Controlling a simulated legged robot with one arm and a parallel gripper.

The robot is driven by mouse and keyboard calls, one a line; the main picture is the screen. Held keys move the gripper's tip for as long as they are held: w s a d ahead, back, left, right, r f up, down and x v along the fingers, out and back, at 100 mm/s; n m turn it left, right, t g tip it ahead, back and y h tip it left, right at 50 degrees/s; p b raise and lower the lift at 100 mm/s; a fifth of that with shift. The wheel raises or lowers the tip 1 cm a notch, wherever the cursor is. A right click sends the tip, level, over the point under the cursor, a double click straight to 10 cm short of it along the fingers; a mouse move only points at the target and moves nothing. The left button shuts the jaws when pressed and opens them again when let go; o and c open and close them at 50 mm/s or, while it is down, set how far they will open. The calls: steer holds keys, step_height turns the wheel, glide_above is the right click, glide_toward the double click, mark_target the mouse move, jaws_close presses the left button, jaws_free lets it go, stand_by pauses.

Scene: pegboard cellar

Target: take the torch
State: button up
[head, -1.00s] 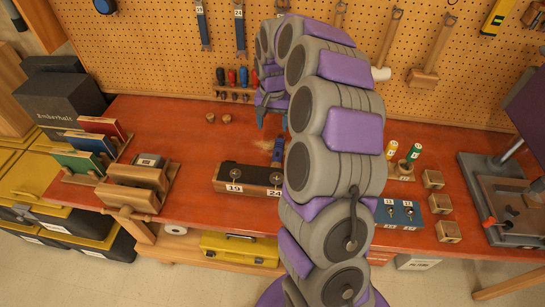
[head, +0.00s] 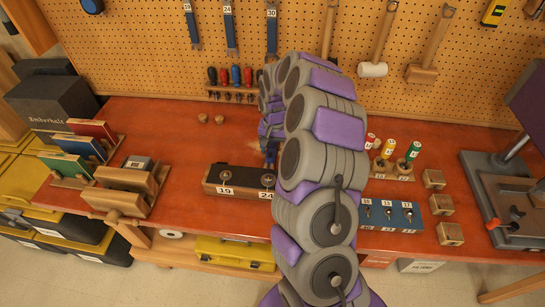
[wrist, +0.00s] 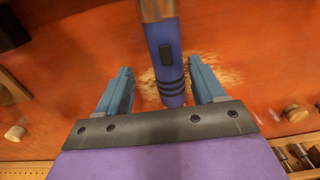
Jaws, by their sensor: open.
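The torch is a dark blue cylinder with a black switch, black rings near its end and a brownish head. In the wrist view the torch (wrist: 166,62) lies on the orange-red bench top between the two teal fingers of my gripper (wrist: 160,80). The gripper is open, with a gap showing on each side of the torch. In the head view the torch (head: 270,153) shows just behind the black block and partly under my gripper (head: 270,130). My arm hides some of the bench to its right.
A black block with numbered labels (head: 238,180) stands in front of the torch. Two small wooden knobs (head: 203,119) lie to the left. A screwdriver rack (head: 228,94) is behind. A blue block (head: 391,214) and a holder with coloured handles (head: 391,171) stand right.

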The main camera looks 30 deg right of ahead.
mark_target(268, 154)
steer(key=shift+f, duration=1.1)
steer(key=shift+a+r, duration=0.2)
steer(key=shift+a, duration=1)
steer(key=shift+c, duration=0.3)
steer(key=shift+a, duration=0.1)
steer(key=shift+c, duration=1.6)
steer(key=shift+d+f, duration=0.1)
steer(key=shift+d, duration=0.8)
steer(key=c, duration=0.3)
steer(key=shift+d, duration=0.25)
steer(key=shift+c, duration=1.4)
steer(key=shift+a, duration=0.5)
steer(key=c, duration=0.3)
steer(key=shift+a, duration=0.4)
